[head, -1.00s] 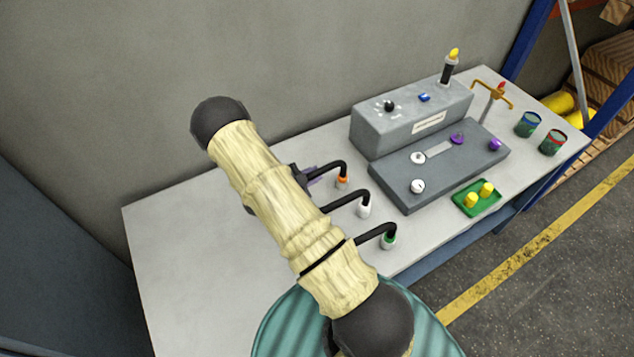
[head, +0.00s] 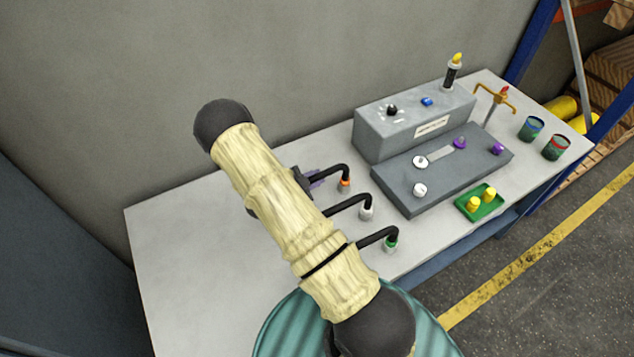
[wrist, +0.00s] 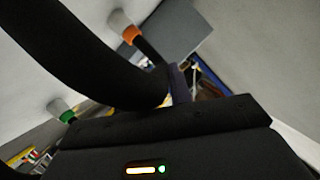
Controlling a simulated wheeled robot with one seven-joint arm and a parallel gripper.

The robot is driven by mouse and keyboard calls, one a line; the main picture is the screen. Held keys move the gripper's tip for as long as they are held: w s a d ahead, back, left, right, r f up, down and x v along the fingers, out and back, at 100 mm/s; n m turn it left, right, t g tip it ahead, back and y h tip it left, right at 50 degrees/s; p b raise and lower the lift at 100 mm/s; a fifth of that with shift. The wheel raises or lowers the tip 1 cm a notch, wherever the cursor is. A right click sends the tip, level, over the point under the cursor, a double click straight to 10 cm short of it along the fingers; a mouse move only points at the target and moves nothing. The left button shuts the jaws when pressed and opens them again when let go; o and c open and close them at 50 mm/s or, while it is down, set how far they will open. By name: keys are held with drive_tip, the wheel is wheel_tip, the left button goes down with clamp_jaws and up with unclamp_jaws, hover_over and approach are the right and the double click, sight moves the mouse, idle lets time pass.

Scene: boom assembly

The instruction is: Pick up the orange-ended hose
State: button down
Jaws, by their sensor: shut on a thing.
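The orange-ended hose (head: 345,181) is a black bent tube with an orange band and a pale tip pointing down over the table. My gripper (head: 316,178) is shut on its black part, to the left of the bend; my arm hides most of the grip. In the wrist view the orange end (wrist: 131,34) shows at upper centre, and its black tube runs down to my gripper (wrist: 178,86). I cannot tell whether the tip touches the table.
A white-ended hose (head: 367,208) and a green-ended hose (head: 390,240) stick out in front of it. A grey stepped control box (head: 440,170) stands just right. A green tray (head: 466,211) and two cans (head: 531,128) are farther right. The table's left part (head: 190,240) is clear.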

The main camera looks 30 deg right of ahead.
drive_tip(key=shift+r, duration=0.1)
drive_tip(key=shift+r+b, duration=1.55)
drive_tip(key=shift+r, duration=3.4)
